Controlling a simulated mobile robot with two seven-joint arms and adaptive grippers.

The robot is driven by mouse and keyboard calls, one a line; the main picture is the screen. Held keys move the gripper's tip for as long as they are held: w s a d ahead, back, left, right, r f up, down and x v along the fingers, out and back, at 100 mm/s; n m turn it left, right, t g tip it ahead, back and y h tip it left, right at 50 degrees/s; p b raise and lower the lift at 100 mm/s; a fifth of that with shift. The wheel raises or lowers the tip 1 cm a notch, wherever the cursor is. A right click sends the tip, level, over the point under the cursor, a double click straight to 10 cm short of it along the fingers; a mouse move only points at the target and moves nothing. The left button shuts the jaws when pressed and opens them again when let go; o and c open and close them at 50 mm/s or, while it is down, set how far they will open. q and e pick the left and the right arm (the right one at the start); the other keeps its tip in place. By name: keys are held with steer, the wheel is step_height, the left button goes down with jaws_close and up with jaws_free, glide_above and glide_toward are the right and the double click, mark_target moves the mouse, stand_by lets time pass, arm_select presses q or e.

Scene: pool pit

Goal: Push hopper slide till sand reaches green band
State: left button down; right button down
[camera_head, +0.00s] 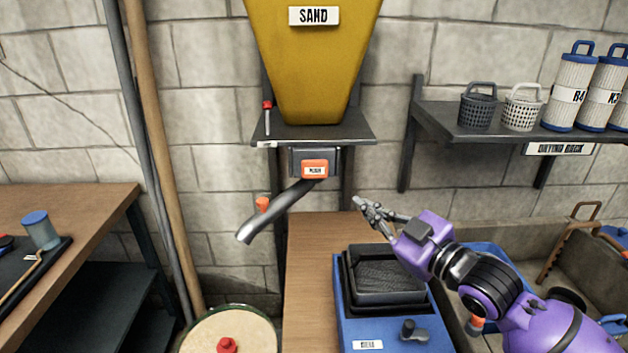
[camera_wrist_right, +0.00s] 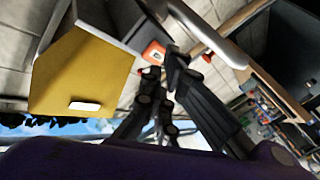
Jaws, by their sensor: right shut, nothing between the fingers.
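The yellow hopper (camera_head: 312,65) labelled SAND stands on a dark wall shelf. Below it is an orange labelled slide block (camera_head: 315,169); it also shows in the right wrist view (camera_wrist_right: 153,53). A grey spout (camera_head: 275,212) slopes down to the left from under the slide. A round tan-topped vessel (camera_head: 200,340) with a dark green rim and a red knob is cut off at the bottom; I cannot tell its sand level. My right gripper (camera_head: 359,203) is shut and empty, right of and below the slide, apart from it. My left gripper is out of view.
A blue unit (camera_head: 345,315) with a black tray (camera_head: 388,285) stands below my right gripper on a wooden bench (camera_head: 308,300). A wall shelf (camera_head: 432,118) with baskets and filter cartridges is at right. Pipes (camera_head: 165,150) rise left of the hopper.

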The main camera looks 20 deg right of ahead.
steer(key=a+n+y, duration=0.1)
steer(key=n, duration=0.3)
steer(key=s+a+r+n+y, duration=0.1)
steer(key=n, duration=0.4)
steer(key=a+r+n+g+y, duration=0.1)
steer(key=a+n, duration=0.1)
steer(key=n, duration=0.2)
steer(key=shift+s+a+r+n, duration=0.1)
steer(key=shift+s+r+n, duration=0.15)
steer(key=shift+s+n, duration=0.15)
steer(key=shift+w, duration=0.1)
